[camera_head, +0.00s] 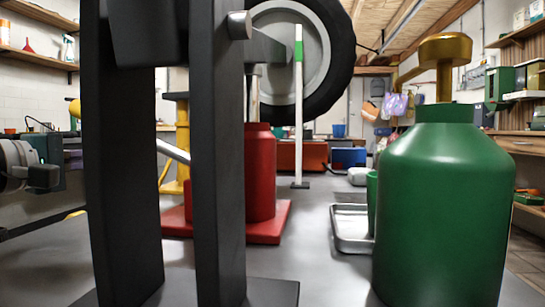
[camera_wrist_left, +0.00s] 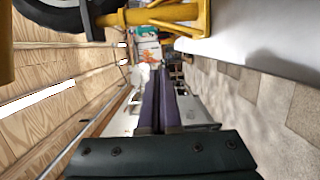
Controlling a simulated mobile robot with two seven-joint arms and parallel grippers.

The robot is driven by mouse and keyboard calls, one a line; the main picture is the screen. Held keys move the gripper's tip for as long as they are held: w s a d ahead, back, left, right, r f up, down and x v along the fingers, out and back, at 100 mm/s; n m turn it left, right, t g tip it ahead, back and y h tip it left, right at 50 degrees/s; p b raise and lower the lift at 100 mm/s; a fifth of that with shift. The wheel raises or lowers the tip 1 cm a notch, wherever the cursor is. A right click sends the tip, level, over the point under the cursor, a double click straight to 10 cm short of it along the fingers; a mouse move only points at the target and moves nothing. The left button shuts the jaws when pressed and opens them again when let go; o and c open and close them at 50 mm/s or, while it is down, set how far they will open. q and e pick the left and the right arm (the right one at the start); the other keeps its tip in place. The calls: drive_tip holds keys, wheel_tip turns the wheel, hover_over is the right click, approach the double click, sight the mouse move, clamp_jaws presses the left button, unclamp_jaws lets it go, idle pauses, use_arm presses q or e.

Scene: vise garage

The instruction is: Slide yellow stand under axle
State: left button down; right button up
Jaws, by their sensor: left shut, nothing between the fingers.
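The yellow stand (camera_head: 182,140) stands upright in the head view, left of the red jack, partly hidden behind a dark upright. The grey axle (camera_head: 265,48) reaches from the dark uprights toward the wheel (camera_head: 318,55). The stand's top sits left of the visible axle; whether any part is beneath it, I cannot tell. In the left wrist view the stand (camera_wrist_left: 188,14) appears sideways at the top, near the tire (camera_wrist_left: 48,12). My left gripper (camera_wrist_left: 161,75) is shut and empty, its fingers apart from the stand. My right gripper is not in view.
The red jack (camera_head: 260,175) stands below the axle on a red base. Dark uprights (camera_head: 120,170) block the near left. A large green bottle (camera_head: 440,210) with a brass top fills the right. A metal tray (camera_head: 350,228) lies beside it. Grey surface between is clear.

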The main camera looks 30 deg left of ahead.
use_arm(q)
drive_tip(key=b, duration=0.2)
hover_over(163, 187)
drive_tip(key=s+a, duration=0.2)
drive_tip(key=a, duration=0.2)
drive_tip(key=d+p, duration=0.1)
drive_tip(key=w+d+p, duration=0.1)
drive_tip(key=d, duration=0.1)
drive_tip(key=shift+w+r+p, duration=0.25)
drive_tip(key=shift+r+p, duration=0.1)
drive_tip(key=shift+p, duration=0.05)
drive_tip(key=shift+w+d+f+p, duration=0.1)
drive_tip(key=shift+d+f+p, duration=0.15)
drive_tip(key=shift+d, duration=0.25)
drive_tip(key=shift+d, duration=0.1)
